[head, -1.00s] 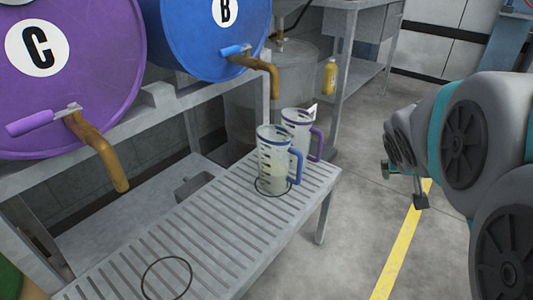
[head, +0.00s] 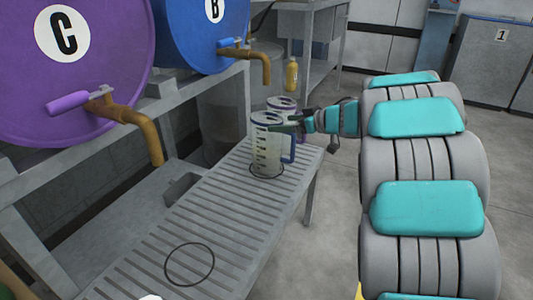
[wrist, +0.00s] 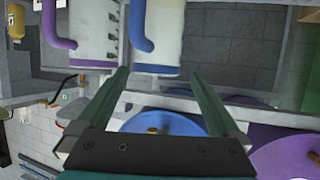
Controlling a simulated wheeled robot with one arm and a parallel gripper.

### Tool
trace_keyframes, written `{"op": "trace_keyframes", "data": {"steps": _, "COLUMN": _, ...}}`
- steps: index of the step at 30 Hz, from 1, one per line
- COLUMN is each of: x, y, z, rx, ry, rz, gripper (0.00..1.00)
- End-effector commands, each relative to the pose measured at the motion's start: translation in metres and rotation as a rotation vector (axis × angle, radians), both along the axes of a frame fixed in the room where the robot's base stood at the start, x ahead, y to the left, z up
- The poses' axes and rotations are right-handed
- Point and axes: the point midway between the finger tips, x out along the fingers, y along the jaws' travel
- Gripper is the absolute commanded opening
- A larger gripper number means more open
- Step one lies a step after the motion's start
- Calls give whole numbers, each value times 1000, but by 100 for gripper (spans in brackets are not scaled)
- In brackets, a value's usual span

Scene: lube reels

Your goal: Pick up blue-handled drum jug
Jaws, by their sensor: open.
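The blue-handled jug (head: 266,152) stands upright on the slatted bench, on a dark ring. It is clear with dark graduation marks, a blue rim and a blue handle (head: 288,150) on its right side. My gripper (head: 292,127) is open at the jug's upper right, close to its rim and handle; contact cannot be told. The wrist view, turned upside down, shows the jug (wrist: 160,35) beyond the open fingers (wrist: 157,74), its rim lying across the gap between their tips. Nothing is held. The purple-handled jug (head: 281,103) stands just behind, partly hidden, and shows in the wrist view (wrist: 90,28).
Purple drum C (head: 70,75) and blue drum B (head: 200,35) lie on a rack at left, their brown spouts reaching over the bench (head: 215,225). An empty ring (head: 190,264) marks the near bench. A yellow bottle (head: 291,74) is behind.

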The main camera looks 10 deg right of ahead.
Motion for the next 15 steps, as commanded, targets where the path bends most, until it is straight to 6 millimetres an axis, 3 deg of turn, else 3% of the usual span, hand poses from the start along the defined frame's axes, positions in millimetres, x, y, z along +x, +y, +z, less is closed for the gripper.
{"op": "trace_keyframes", "data": {"steps": 15, "x": 37, "y": 29, "z": -24, "rx": 0, "ry": 1, "rz": 5, "gripper": 100}}
